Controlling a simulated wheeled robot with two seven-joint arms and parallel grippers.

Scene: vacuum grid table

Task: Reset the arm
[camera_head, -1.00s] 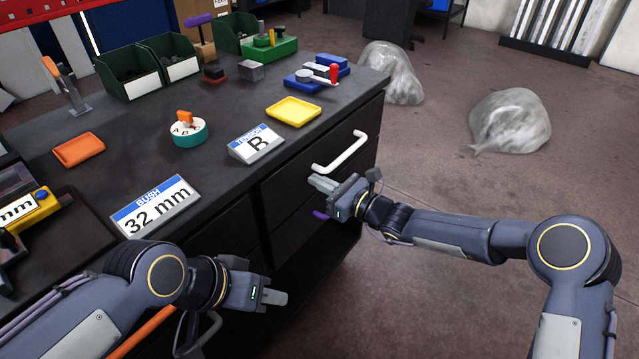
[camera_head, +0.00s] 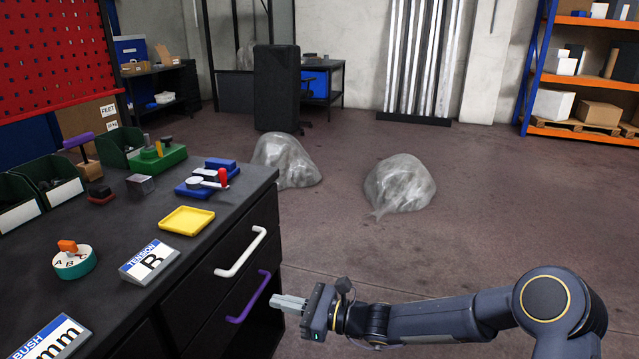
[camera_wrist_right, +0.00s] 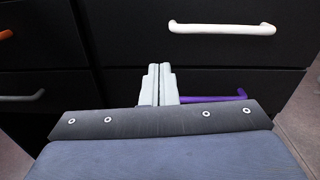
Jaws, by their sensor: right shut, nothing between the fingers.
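My right gripper (camera_head: 290,304) is shut and empty, beside the right front of the dark workbench (camera_head: 110,318). In the head view it is just right of the purple drawer handle (camera_head: 249,297) and below the white drawer handle (camera_head: 241,252). In the right wrist view, the closed fingers (camera_wrist_right: 158,84) point at the drawer fronts. The white handle (camera_wrist_right: 222,28) is above and right of them, and the purple handle (camera_wrist_right: 213,98) is partly hidden behind them. I cannot tell whether the fingers touch the bench. My left gripper is out of view.
On the bench are a yellow tray (camera_head: 187,220), a TENSION B sign (camera_head: 150,260), a teal dial (camera_head: 74,264) and a blue fixture with a red knob (camera_head: 206,180). Two plastic bags (camera_head: 286,162) (camera_head: 399,186) lie on the floor.

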